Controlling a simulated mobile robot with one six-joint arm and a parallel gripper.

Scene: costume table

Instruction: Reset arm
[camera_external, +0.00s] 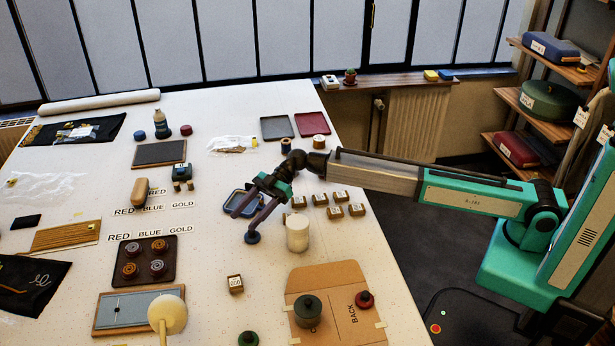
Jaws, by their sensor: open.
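My arm reaches in from the right over the white table (215,285). My gripper (242,228) is at its end, pointing down and to the left, with its two dark fingers apart and nothing seen between them. The fingers are over or in front of a small blue tray (230,204), partly hiding it. A small dark round piece (252,238) is close to the tip of one finger; I cannot tell whether they touch. A white cylinder (298,233) stands just right of the gripper.
Several small labelled boxes (335,212) stand right of the gripper, below my arm. A dark board with round pieces (147,260) lies left. Clear table lies between it and the gripper.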

